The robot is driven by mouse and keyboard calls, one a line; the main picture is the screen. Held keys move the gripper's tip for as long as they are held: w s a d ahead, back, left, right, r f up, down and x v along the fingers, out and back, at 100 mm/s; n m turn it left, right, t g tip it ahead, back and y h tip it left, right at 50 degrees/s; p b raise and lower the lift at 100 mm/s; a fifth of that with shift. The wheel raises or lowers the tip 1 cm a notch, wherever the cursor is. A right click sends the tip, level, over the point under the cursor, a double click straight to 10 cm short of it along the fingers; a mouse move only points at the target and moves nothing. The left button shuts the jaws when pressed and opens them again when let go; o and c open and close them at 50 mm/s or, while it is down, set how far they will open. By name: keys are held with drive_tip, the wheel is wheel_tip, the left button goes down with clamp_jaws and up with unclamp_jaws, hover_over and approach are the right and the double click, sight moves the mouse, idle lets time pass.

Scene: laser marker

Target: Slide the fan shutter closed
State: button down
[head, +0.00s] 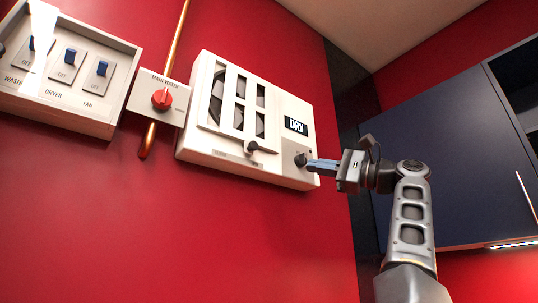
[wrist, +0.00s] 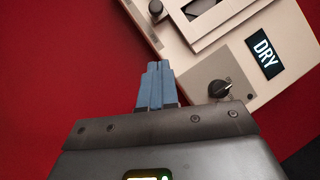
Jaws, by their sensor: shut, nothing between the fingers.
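The fan unit (head: 190,150) is a white wall box. Its front has tall openings (head: 239,88) between white bars, with dark and grey areas showing behind them. A black handle with a round end (head: 254,146) sticks out below the openings; its end also shows at the top of the wrist view (wrist: 155,8). My gripper (head: 311,163) is in front of the unit's lower right, close to the dark dial in the head view. In the wrist view its blue fingers (wrist: 157,66) are together and empty, pointing toward the handle's end with a gap between.
The unit carries a "DRY" display (head: 296,126) and a dark dial (head: 301,159). To its left are a red water valve (head: 162,98), a copper pipe (head: 149,138) and a switch panel (head: 60,108). A dark cabinet (head: 440,150) is at right. The red wall below is clear.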

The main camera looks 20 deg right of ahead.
drive_tip(key=shift+r, duration=0.1)
drive_tip(key=p, duration=0.4)
approach(251, 150)
drive_tip(key=w+d, duration=0.1)
drive_tip(key=w, duration=0.2)
drive_tip(key=a, duration=0.1)
drive_tip(key=a+r, duration=0.1)
drive_tip(key=a+p, duration=0.1)
drive_tip(key=a, duration=0.1)
drive_tip(key=shift+w+r, duration=0.15)
drive_tip(key=shift+r, duration=0.15)
